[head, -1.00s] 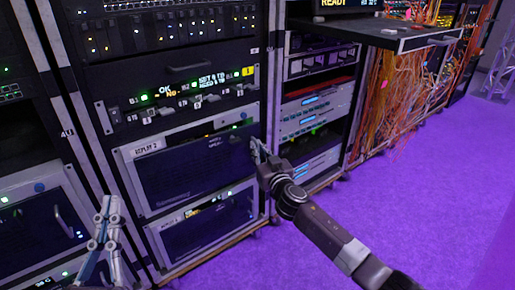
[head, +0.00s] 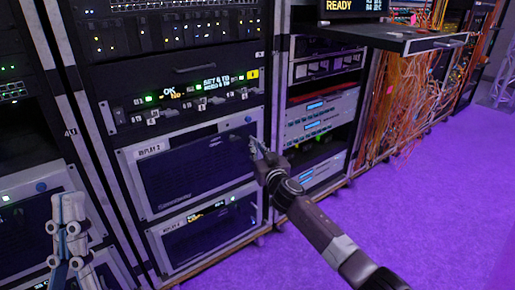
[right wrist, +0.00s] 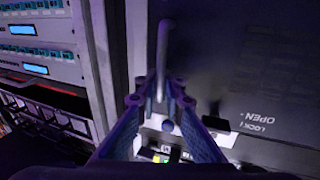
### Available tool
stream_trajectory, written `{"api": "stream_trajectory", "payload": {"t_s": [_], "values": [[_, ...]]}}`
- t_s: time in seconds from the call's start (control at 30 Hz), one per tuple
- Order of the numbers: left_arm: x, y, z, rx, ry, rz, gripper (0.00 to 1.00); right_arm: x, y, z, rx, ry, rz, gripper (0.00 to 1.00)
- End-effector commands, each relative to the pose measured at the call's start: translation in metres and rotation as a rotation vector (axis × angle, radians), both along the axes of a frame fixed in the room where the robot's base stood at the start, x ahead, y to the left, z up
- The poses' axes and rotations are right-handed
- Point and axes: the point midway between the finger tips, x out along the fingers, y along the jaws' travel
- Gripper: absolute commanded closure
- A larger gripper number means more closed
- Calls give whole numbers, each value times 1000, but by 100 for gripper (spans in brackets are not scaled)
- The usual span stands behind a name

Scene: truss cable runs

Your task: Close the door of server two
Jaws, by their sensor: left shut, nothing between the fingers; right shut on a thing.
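Server two, labelled "REPLAY 2", sits mid-rack with a light frame and a dark door panel (head: 190,168). The door looks flush or nearly flush with the frame; I cannot tell whether a small gap is left. My right gripper (head: 257,148) is at the door's right edge. In the right wrist view, my right gripper (right wrist: 160,92) is shut on the upright bar handle (right wrist: 164,45). The dark door face (right wrist: 240,60) beside it carries upside-down "OPEN" and "LOCK" lettering. My left gripper (head: 69,200) is shut and empty at lower left, apart from server two.
Another server (head: 210,230) with a small lit display is directly below. A panel of switches (head: 185,100) is above. A shelf (head: 400,40) sticks out at upper right, with orange cables (head: 390,105) hanging beneath. The purple floor (head: 400,200) at right is clear.

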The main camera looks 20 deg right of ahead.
Motion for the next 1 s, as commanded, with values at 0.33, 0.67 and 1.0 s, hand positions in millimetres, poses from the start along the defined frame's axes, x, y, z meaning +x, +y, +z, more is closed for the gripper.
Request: {"api": "stream_trajectory", "payload": {"t_s": [0.33,0.67,1.0], "values": [[1,0,0,1,2,0,100,1,-1,3,1,-4,-1,86],[1,0,0,1,3,0,100,-6,-1,2,1,-3,-1,86],[1,0,0,1,3,0,100,-52,-3,1,1,-2,0,86]]}}
